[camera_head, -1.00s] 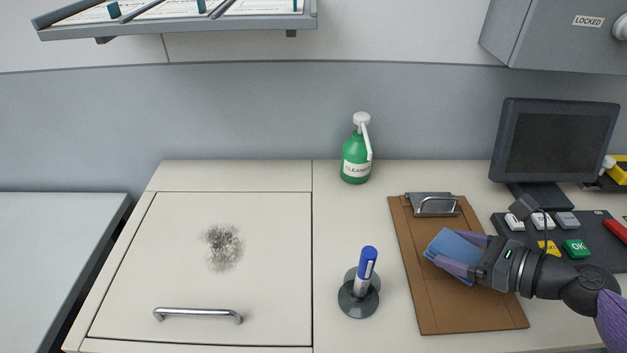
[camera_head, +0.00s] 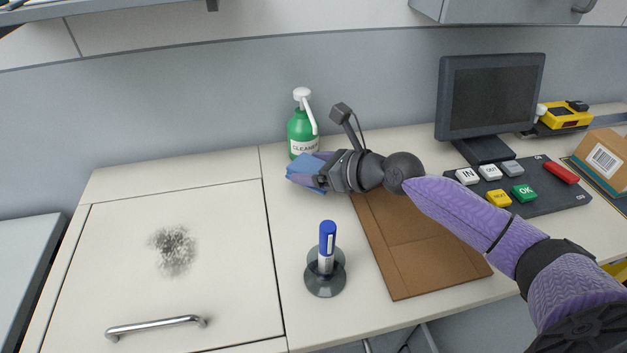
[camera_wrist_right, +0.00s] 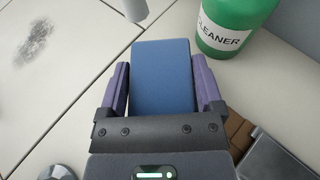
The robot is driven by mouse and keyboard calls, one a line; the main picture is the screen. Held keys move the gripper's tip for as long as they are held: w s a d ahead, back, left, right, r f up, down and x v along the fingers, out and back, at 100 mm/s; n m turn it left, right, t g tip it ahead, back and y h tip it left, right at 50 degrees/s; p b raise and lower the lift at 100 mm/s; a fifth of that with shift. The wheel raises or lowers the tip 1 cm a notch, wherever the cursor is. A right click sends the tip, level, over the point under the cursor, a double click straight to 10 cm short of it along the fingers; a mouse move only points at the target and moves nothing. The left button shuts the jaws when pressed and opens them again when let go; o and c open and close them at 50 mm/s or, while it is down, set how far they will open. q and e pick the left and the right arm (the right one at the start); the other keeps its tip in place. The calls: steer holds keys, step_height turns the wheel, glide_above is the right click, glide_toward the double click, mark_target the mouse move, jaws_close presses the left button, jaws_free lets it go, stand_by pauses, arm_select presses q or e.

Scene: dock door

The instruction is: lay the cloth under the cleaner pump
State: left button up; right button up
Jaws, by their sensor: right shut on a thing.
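The cleaner pump (camera_head: 302,132) is a green bottle with a white pump head, upright at the back of the counter. It also shows at the top right of the right wrist view (camera_wrist_right: 232,22). My right gripper (camera_head: 318,172) is shut on the folded blue cloth (camera_head: 300,174), which lies between the purple fingers in the right wrist view (camera_wrist_right: 162,75). The cloth is in front of the bottle and overlaps its lower edge in the head view. In the right wrist view cloth and bottle are apart. My left gripper is not in view.
A blue marker in a round dark stand (camera_head: 325,280) is in front of the gripper. A brown clipboard (camera_head: 420,245) lies under my right arm. A monitor (camera_head: 490,95) and keypad (camera_head: 520,187) are at the right. A smudged panel with a handle (camera_head: 165,250) is at the left.

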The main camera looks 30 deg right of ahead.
step_height(320, 180, down, 4)
steer(key=shift+r+b, duration=0.15)
steer(key=shift+b, duration=0.65)
steer(key=shift+r, duration=0.25)
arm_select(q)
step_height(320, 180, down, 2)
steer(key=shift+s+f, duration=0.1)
arm_select(e)
steer(key=shift+f, duration=0.1)
steer(key=o, duration=1)
steer(key=shift+s+d+r+p, duration=0.2)
steer(key=shift+s+p, duration=0.05)
steer(key=shift+p, duration=0.1)
arm_select(q)
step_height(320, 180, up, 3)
steer(key=p, duration=0.2)
steer(key=shift+p, duration=0.4)
arm_select(e)
steer(key=v, duration=1.1)
steer(key=shift+s+d+r, duration=0.1)
steer(key=shift+s+r, duration=0.05)
steer(key=shift+s, duration=0.05)
